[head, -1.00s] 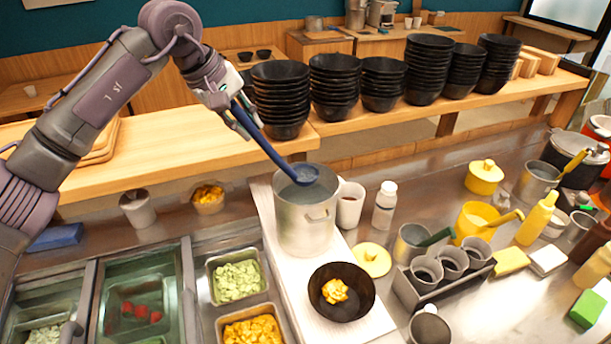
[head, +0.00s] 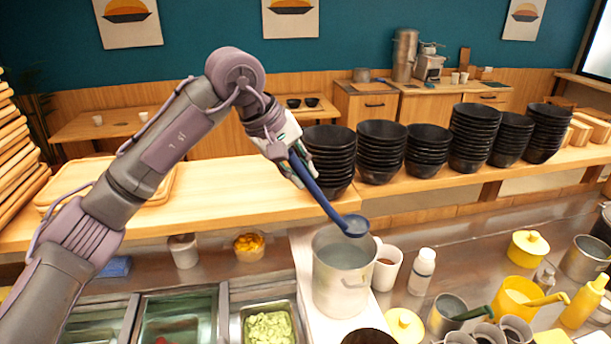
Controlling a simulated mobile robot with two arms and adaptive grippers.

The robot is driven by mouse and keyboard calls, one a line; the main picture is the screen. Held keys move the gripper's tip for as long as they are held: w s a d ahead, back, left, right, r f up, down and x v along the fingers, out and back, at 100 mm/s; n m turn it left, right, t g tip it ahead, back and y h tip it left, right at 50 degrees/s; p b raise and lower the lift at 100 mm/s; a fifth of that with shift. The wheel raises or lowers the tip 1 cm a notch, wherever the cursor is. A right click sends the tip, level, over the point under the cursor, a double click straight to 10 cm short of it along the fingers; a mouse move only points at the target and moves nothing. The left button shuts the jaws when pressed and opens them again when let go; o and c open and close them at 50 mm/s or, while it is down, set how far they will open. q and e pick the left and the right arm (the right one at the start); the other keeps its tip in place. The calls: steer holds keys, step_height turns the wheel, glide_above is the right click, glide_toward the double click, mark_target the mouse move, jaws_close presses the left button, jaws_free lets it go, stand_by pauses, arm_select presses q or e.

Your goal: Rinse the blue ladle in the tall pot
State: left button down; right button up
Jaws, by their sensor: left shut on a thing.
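The blue ladle (head: 356,226) is held by its handle in my left gripper (head: 296,165), which is shut on it. The ladle slants down to the right, its bowl at the level of the tall pot's rim or a little above, over the right part of the opening. The tall pot (head: 340,285) is a pale metal pot with a side handle, standing on a white board. Whether the bowl touches the rim or anything inside cannot be told. My right gripper is not in view.
Stacks of black bowls (head: 382,150) line the wooden shelf behind the pot. A cup (head: 388,266) and a white bottle (head: 422,270) stand close to the pot's right. A black bowl (head: 368,337) sits in front. A tray of green topping (head: 268,326) lies to the left.

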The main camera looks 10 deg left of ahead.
arm_select(q)
steer(key=shift+s+d+r, duration=0.1)
steer(key=shift+s+r, duration=0.15)
steer(key=shift+r, duration=0.15)
steer(key=shift+f, duration=0.2)
steer(key=w+a+f+n+h+b, duration=0.2)
steer(key=a+f+n+h+b, duration=0.3)
steer(key=a+f+h+b, duration=0.65)
steer(key=s+d+f+n+t+b, duration=0.3)
steer(key=s+f+n+t, duration=0.2)
steer(key=f+n, duration=0.4)
steer(key=n, duration=0.3)
steer(key=shift+s+d+b, duration=0.25)
steer(key=shift+s+b, duration=0.1)
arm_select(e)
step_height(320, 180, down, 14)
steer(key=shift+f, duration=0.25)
